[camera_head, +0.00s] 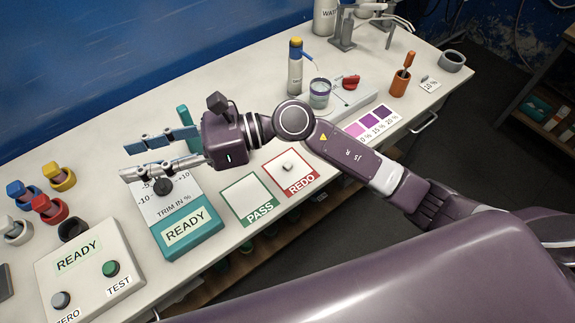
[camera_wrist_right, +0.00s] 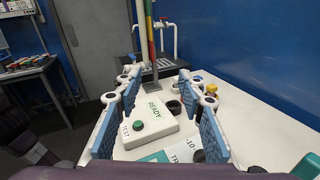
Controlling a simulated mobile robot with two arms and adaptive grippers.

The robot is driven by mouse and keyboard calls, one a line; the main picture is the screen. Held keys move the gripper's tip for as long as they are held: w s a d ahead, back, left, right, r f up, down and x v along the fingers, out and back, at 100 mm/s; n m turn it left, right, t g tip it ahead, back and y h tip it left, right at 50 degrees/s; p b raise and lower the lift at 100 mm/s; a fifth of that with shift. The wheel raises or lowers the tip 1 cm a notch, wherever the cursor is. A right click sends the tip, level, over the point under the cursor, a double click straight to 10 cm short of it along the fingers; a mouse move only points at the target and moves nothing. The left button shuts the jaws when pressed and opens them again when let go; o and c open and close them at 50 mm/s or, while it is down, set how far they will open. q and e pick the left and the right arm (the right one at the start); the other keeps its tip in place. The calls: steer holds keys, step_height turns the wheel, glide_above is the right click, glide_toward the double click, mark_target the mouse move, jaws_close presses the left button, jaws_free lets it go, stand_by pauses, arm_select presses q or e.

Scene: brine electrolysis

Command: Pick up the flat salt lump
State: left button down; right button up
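A small whitish lump (camera_head: 288,166), which looks like the salt lump, lies on the red-framed REDO card (camera_head: 304,181) in the head view. Its exact shape is too small to judge. My right gripper (camera_head: 128,160) is open and empty, its blue-padded fingers pointing left above the TRIM IN % unit, well to the left of the lump. In the right wrist view the same gripper (camera_wrist_right: 157,130) shows its two pads wide apart with nothing between them. The lump is not visible in that view. My left gripper is not in view.
The teal TRIM unit (camera_head: 190,243) and white READY box (camera_head: 75,285) stand at the front left. A green-framed PASS card (camera_head: 247,213) lies beside REDO. Coloured cups (camera_head: 48,212) stand far left. A bottle (camera_head: 295,75), glass (camera_head: 320,98) and orange pot (camera_head: 400,85) stand behind.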

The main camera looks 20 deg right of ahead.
steer(key=d+f+n+g+h, duration=0.2)
steer(key=d+f+n+h, duration=0.35)
steer(key=f, duration=0.55)
steer(key=n+t+h, duration=0.1)
steer(key=n+h, duration=0.1)
steer(key=h, duration=1)
glide_above(287, 166)
step_height(287, 166, down, 7)
steer(key=shift+s+d+r, duration=0.15)
steer(key=shift+r, duration=0.05)
steer(key=shift+f+p, duration=0.4)
steer(key=shift+f, duration=0.4)
steer(key=f+p, duration=0.3)
steer(key=f, duration=0.2)
steer(key=shift+a+f, duration=0.1)
steer(key=shift+a, duration=0.1)
steer(key=shift+f, duration=0.45)
steer(key=shift+c, duration=0.3)
